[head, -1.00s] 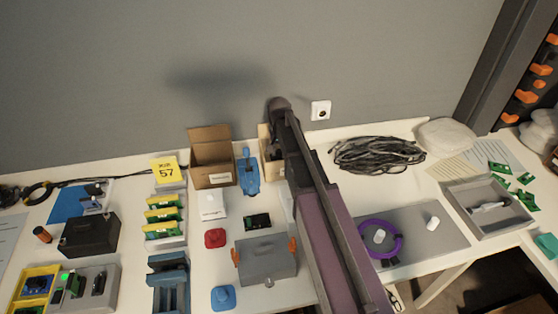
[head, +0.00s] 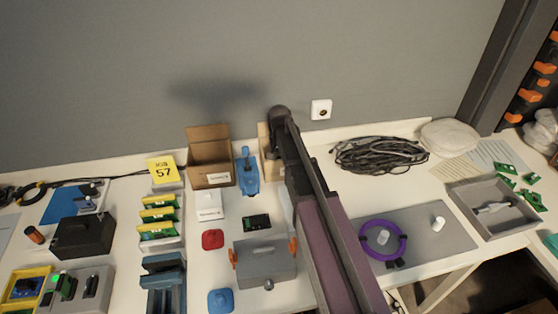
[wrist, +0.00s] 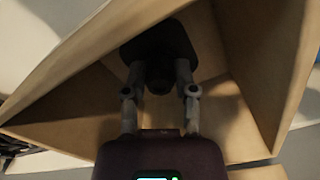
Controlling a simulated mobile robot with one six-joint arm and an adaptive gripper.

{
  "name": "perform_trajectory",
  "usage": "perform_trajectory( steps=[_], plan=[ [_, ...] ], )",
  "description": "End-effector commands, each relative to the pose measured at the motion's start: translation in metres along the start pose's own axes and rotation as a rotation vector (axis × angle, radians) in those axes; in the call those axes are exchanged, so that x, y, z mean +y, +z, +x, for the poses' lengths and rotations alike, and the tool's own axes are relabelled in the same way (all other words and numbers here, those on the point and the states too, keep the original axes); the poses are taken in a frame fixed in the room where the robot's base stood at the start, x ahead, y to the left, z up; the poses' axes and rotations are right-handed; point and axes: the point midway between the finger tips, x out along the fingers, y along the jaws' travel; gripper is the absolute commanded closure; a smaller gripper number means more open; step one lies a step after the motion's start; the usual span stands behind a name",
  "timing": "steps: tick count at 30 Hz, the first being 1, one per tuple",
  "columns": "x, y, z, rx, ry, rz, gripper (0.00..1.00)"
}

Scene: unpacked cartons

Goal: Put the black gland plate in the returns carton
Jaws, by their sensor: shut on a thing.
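In the wrist view my gripper (wrist: 159,70) is shut on the black gland plate (wrist: 158,42), a dark piece with rounded corners and a round boss. Both are inside an open cardboard carton (wrist: 235,115), between its brown walls. I cannot tell whether the plate touches the bottom. In the head view my arm hides the gripper and the plate. A carton (head: 264,158) shows partly behind the arm's end. Another open carton (head: 210,160) with a white label stands to its left. The labels are too small to read, so I cannot tell which is the returns carton.
A blue tool (head: 248,170) stands between the cartons. In front are a white box (head: 209,205), a red part (head: 212,239) and a grey case (head: 265,260). A black cable coil (head: 380,155) lies to the right. A grey wall closes off the back.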

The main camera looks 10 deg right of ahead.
Motion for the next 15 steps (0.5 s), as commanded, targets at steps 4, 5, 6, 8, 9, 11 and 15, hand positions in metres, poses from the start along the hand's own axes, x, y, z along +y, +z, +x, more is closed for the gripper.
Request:
perform_trajectory(
  steps=[4, 5, 6, 8, 9, 11, 15],
  plan=[
    [0.0001, 0.0000, 0.0031, 0.000, 0.000, 0.000, 0.57],
    [0.0001, 0.0000, 0.0027, 0.000, 0.000, 0.000, 0.49],
    [0.0001, 0.0000, 0.0026, 0.000, 0.000, 0.000, 0.37],
    [0.0001, 0.0000, 0.0026, 0.000, 0.000, 0.000, 0.29],
    [0.0001, -0.0001, 0.0026, 0.000, 0.000, 0.000, 0.29],
    [0.0001, -0.0001, 0.0026, 0.000, 0.000, 0.000, 0.29],
    [0.0002, -0.0001, 0.0026, 0.000, 0.000, 0.000, 0.29]
  ],
)
